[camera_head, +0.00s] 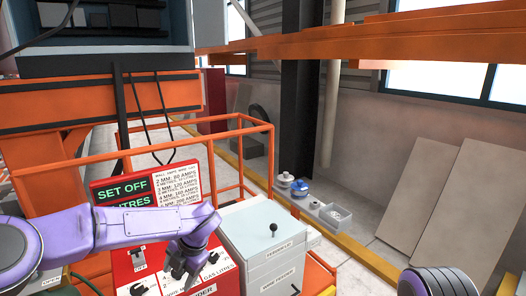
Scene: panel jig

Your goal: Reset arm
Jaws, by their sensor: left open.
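My left arm comes in from the left, purple, and ends in the left gripper (178,272). The gripper points down in front of the red control panel (118,270) with white labels and switches. Its jaws are open, with nothing seen between them; whether it touches the panel I cannot tell. Part of a purple link of my right arm shows at the bottom right edge. My right gripper is out of view.
A pale grey box (262,235) with a black knob (273,228) stands right of the left gripper. An orange rail frame (245,125) surrounds the panel. Grey boards (425,195) lean on the far wall. Small blue and white items (300,187) sit on a ledge.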

